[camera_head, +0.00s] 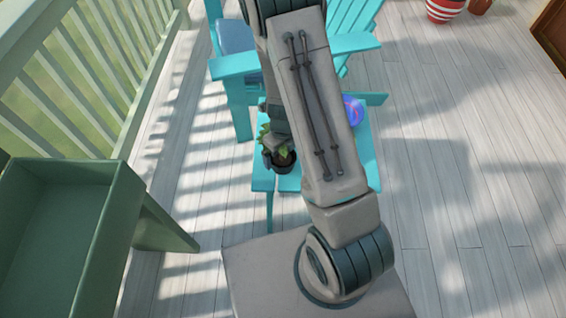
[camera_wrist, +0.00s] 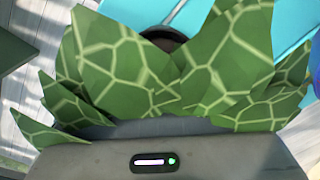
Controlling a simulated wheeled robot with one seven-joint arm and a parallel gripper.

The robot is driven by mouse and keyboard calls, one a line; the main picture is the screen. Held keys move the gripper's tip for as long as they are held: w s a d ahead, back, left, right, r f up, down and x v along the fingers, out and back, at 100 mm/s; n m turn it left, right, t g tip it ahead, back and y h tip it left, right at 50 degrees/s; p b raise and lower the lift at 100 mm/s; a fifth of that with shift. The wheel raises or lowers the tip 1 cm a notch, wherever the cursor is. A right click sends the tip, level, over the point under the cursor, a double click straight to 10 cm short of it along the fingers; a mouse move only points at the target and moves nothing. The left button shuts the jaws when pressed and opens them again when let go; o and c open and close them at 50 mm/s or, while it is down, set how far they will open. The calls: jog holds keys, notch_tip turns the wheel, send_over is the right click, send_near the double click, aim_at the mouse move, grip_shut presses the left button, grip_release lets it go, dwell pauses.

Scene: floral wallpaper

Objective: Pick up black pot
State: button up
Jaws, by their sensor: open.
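A small black pot (camera_head: 284,166) with a green leafy plant (camera_head: 264,132) stands on a turquoise side table (camera_head: 362,150). My gripper (camera_head: 275,150) is right at the plant and the pot's upper part, and it is open. In the wrist view, large patterned green leaves (camera_wrist: 128,70) fill the picture close to the camera. A dark piece of the pot's rim (camera_wrist: 163,33) with brown soil shows between the leaves. The fingertips are hidden behind the leaves there, so I cannot tell whether they touch the pot.
A blue-purple round object (camera_head: 353,110) sits on the table, right of my arm. Turquoise chairs (camera_head: 345,42) stand behind. A green planter box (camera_head: 62,225) and a railing (camera_head: 100,70) are at left. The wooden floor at right (camera_head: 470,160) is clear.

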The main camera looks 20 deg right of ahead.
jog(key=shift+f, duration=0.65)
jog(key=c, duration=1)
jog(key=shift+c, duration=0.2)
jog(key=shift+r, duration=0.2)
